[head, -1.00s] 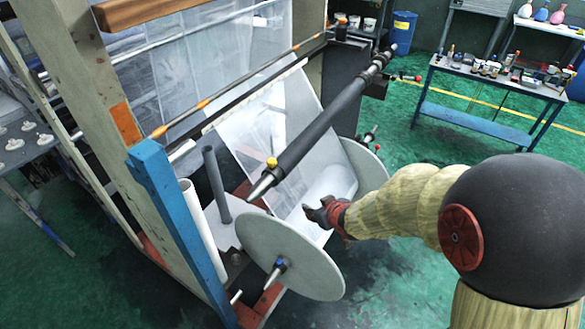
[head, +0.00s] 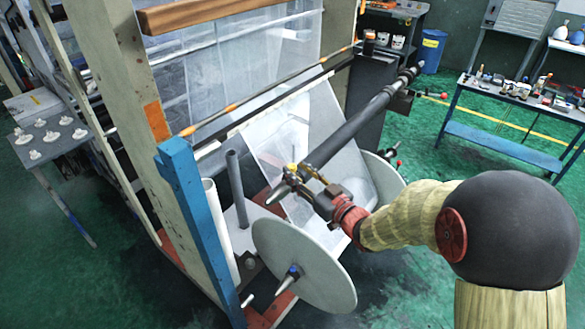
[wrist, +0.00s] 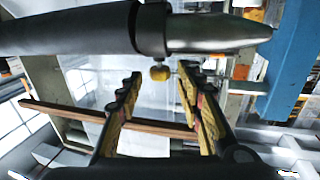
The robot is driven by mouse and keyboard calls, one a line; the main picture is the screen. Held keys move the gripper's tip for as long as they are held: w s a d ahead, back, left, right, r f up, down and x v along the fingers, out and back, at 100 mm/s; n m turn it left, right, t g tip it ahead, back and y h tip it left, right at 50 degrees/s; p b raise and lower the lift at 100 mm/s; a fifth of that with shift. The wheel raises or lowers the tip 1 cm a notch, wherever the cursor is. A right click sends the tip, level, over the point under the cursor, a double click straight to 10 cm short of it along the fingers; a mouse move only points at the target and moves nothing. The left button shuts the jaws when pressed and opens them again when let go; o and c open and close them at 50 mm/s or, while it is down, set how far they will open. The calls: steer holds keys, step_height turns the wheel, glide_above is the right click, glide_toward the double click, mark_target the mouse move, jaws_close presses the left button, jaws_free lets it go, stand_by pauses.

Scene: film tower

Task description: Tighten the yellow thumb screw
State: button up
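The yellow thumb screw (head: 292,167) sits on the collar near the pointed front end of the dark roller shaft (head: 345,135). In the wrist view the yellow screw (wrist: 160,73) sticks out of the collar (wrist: 151,30) on the shaft (wrist: 70,31). My gripper (head: 302,178) is at the shaft's near end, close to the screw. In the wrist view its two fingers are spread, with the screw in the gap between their tips. A gap shows on both sides, so neither finger appears to touch the screw.
A blue post (head: 198,220) and white tube stand left. A workbench (head: 505,130) with bottles stands at the back right. Green floor is open at right.

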mark_target(295, 169)
steer(key=shift+x, duration=1.6)
steer(key=shift+c, duration=0.7)
steer(key=c, duration=0.7)
jaws_close()
